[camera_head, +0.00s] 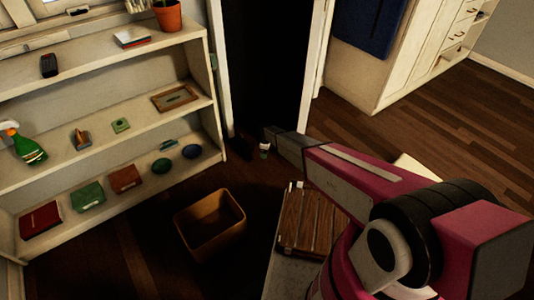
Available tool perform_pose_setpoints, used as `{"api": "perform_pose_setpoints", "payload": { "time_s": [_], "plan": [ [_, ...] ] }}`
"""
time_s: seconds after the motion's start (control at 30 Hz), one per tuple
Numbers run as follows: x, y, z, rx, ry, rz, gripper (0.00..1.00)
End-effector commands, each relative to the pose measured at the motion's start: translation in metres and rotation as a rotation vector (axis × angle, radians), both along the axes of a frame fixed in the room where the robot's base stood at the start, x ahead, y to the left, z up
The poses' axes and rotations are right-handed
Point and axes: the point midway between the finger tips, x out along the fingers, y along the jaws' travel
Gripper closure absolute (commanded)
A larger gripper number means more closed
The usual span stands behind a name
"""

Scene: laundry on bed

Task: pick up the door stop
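My pink arm reaches from the lower right toward the dark doorway, and my gripper (270,133) is at its grey far end. The fingertips are too small and dark to show whether they are open or shut. A small white and green object (264,149) shows just below the gripper, near the foot of the door frame. I cannot tell whether it is the door stop or whether the gripper touches it. No door stop can be made out for certain; the arm hides part of the floor.
A white shelf unit (115,155) on the left holds a green spray bottle (29,150), books and small items. An empty tan bin (210,225) stands on the dark floor. A slatted wooden board (312,220) lies beside my arm. Wooden floor (430,130) is open at right.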

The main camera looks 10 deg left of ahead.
Motion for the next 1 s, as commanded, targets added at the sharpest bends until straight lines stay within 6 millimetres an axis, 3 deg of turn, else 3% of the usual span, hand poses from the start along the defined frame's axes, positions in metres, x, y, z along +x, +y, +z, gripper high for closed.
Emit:
{"api": "perform_pose_setpoints", "payload": {
  "time_s": [0.17, 0.6, 0.83, 1.0],
  "plan": [
    [0.009, 0.021, -0.003, 0.032, -0.047, -0.138, 0.16],
    [0.042, 0.121, -0.006, 0.299, -0.184, -0.830, 0.16],
    [0.046, 0.139, -0.007, 0.364, -0.186, -0.960, 0.16],
    [0.053, 0.143, -0.021, 0.365, -0.185, -0.964, 0.16]
  ]
}}
